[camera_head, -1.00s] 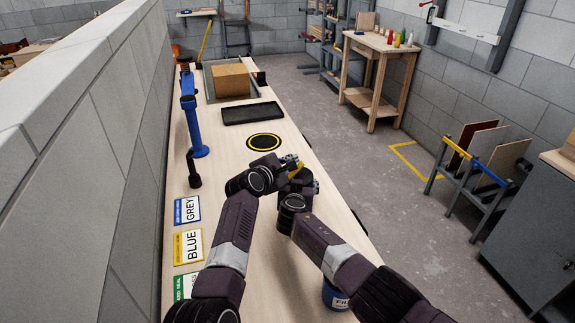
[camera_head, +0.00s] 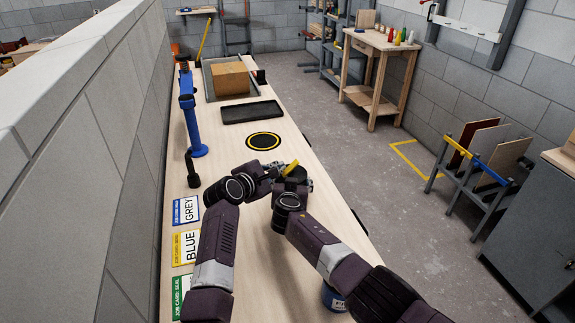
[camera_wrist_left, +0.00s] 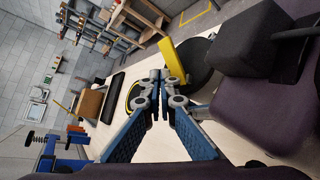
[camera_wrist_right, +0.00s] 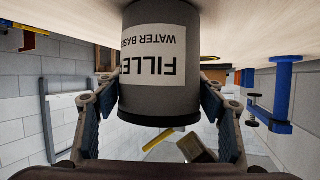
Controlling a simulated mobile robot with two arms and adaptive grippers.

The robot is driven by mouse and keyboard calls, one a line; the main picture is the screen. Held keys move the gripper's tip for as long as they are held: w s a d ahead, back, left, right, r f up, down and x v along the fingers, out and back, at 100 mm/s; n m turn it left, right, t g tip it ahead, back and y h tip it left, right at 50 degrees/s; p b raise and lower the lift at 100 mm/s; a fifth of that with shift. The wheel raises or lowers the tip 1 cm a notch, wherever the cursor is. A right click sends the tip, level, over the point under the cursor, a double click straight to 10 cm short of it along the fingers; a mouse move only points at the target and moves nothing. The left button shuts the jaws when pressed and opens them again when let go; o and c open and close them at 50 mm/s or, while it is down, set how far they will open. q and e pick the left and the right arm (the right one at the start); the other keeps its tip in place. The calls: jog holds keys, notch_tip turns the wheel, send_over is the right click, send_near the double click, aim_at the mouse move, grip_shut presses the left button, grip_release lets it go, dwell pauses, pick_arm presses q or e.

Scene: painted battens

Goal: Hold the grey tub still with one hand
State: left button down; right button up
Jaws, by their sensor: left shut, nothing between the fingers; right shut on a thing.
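The grey tub (camera_wrist_right: 158,95), labelled as water-based filler, stands on the bench between the fingers of my right gripper (camera_wrist_right: 160,100), which is shut on its sides. In the head view its dark top (camera_head: 297,174) shows beyond my right wrist, and most of its body is hidden by my arms. A yellow bar (camera_wrist_left: 176,62) lies over the dark round top in the left wrist view; how it is attached I cannot tell. My left gripper (camera_wrist_left: 160,84) is shut and empty, its tips beside the yellow bar.
A yellow-ringed black disc (camera_head: 263,141), a black tray (camera_head: 252,112) and a cardboard box (camera_head: 231,78) lie farther along the bench. A blue clamp-like tool (camera_head: 192,125) and labelled cards (camera_head: 187,247) line the left side by the wall. A blue tin (camera_head: 334,297) stands near my right arm.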

pick_arm(q)
jog(key=shift+s+d+f, duration=0.45)
jog(key=shift+d, duration=0.3)
jog(key=shift+s+a+r, duration=0.1)
jog(key=shift+a+r, duration=0.05)
jog(key=shift+a, duration=0.1)
jog(key=shift+s+a+r, duration=0.25)
jog(key=shift+a, duration=0.4)
jog(key=shift+s+a+r, duration=0.25)
jog(key=shift+s+a, duration=0.05)
jog(key=shift+a, duration=0.4)
jog(key=shift+s+a+r, duration=0.25)
jog(key=shift+a, duration=0.4)
pick_arm(e)
jog(key=o, duration=1.2)
pick_arm(q)
jog(key=shift+a+r, duration=0.1)
pick_arm(e)
jog(key=o, duration=0.5)
jog(key=shift+s+d, duration=0.1)
jog(key=shift+f, duration=0.1)
pick_arm(q)
jog(key=shift+w, duration=0.1)
pick_arm(e)
jog(key=shift+s, duration=0.1)
